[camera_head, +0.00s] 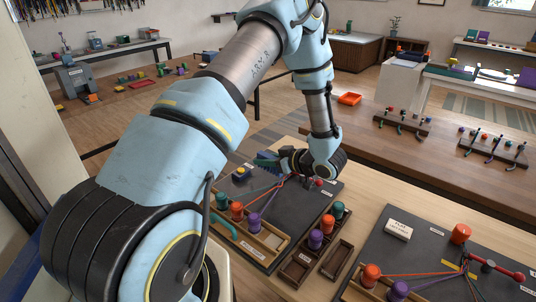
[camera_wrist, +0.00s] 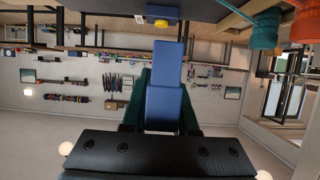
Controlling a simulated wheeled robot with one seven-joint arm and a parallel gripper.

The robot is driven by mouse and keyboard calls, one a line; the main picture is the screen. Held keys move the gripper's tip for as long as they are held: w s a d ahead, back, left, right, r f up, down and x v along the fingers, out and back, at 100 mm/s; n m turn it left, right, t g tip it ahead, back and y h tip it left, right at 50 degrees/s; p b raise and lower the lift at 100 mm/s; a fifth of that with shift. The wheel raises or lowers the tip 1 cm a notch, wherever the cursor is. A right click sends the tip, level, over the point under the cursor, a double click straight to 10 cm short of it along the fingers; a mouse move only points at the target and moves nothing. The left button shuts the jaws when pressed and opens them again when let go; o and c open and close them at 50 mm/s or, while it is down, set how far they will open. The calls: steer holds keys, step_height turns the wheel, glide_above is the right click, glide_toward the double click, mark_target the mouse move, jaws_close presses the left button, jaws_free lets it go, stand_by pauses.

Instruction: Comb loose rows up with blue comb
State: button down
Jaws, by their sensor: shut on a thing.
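My gripper (camera_head: 268,162) is over the far left part of the dark braiding board (camera_head: 322,187). Its dark green fingers are shut on the blue comb (camera_head: 266,155). In the wrist view the blue comb (camera_wrist: 165,105) extends away between the fingers (camera_wrist: 162,95). Red, teal and purple cords (camera_head: 266,190) run from spools towards a point by my gripper. The teal (camera_head: 222,200), orange (camera_head: 237,211) and purple (camera_head: 254,222) spools stand in a wooden rack. My wrist hides part of the cord meeting point. I cannot tell whether the comb touches the cords.
A blue block with a yellow top (camera_head: 241,173) sits on the board's left. Wooden trays (camera_head: 297,268) with more spools stand in front. Another table (camera_head: 400,160) lies behind.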

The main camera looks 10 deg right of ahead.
mark_target(271, 185)
steer(key=shift+f+b, duration=3.15)
steer(key=shift+f, duration=1.2)
steer(key=shift+d, duration=0.1)
steer(key=shift+w+d, duration=1.05)
step_height(271, 185, up, 9)
steer(key=p, duration=0.7)
steer(key=shift+s+a, duration=0.35)
steer(key=shift+a, duration=0.05)
